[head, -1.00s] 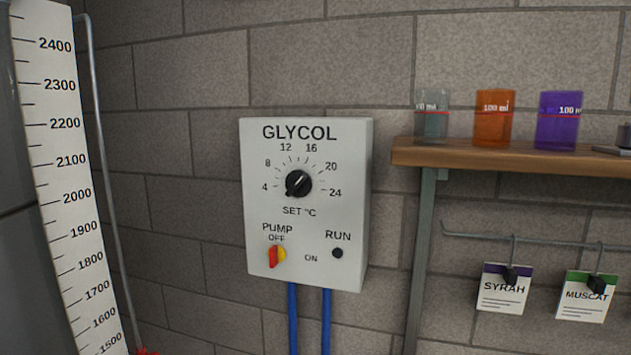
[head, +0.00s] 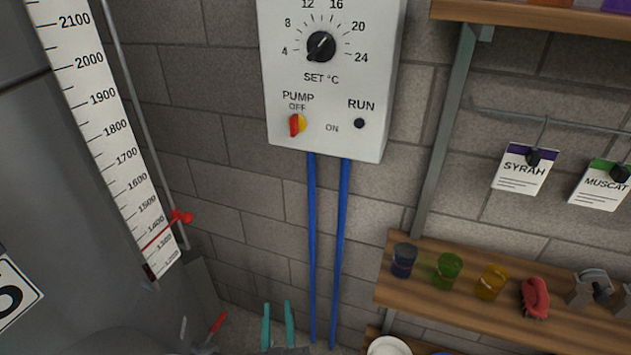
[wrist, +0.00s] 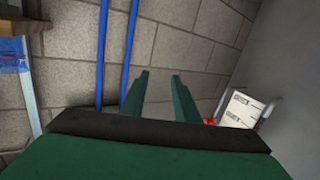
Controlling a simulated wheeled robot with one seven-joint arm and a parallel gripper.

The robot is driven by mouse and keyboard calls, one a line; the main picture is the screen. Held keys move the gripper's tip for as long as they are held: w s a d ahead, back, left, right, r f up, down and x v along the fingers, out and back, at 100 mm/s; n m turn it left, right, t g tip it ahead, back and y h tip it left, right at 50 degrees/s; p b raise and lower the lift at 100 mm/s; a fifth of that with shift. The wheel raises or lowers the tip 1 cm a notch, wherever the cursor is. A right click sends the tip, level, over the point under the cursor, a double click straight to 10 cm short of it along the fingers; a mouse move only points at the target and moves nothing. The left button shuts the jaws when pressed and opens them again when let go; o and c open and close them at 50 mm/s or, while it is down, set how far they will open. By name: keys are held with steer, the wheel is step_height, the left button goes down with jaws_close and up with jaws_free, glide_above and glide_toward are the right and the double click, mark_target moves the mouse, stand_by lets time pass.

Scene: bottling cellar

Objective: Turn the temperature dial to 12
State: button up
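The temperature dial (head: 321,47) is a black round knob on the white GLYCOL box (head: 385,110), fixed to the wall in the upper middle of the head view. Its scale runs from 4 at left to 24 at right. Its pale mark points to the upper right, seemingly between 16 and 20, past the 12. My gripper (head: 277,308) shows two teal fingers at the bottom of the head view, well below the box. In the wrist view the fingers (wrist: 160,75) are apart with nothing between them. The dial is not in the wrist view.
Blue pipes (head: 341,240) run down from the box. A lower shelf (head: 440,295) with small cups stands at right. A tank with a level scale (head: 120,140) is at left.

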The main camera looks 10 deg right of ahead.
mark_target(318, 47)
steer(key=w+d+r+m+h, duration=0.1)
steer(key=w+r+m+h, duration=0.1)
steer(key=w+r, duration=0.5)
steer(key=w+d+r+m+h, duration=0.2)
steer(key=w+r, duration=0.1)
steer(key=r, duration=0.8)
steer(key=w+d+r+m+h, duration=0.15)
steer(key=w+r, duration=0.25)
steer(key=r, duration=0.5)
steer(key=s+d+r+m+g+h, duration=0.1)
steer(key=s+r+m, duration=0.25)
steer(key=r, duration=0.95)
steer(key=s+d+r+m+g+h, duration=0.15)
steer(key=r+m, duration=0.35)
steer(key=r, duration=0.8)
steer(key=shift+t, duration=0.25)
steer(key=x, duration=1)
steer(key=shift+w+d+f, duration=0.1)
steer(key=shift+w+d, duration=0.05)
steer(key=shift+d, duration=0.2)
steer(key=shift+c, duration=0.7)
jaws_close()
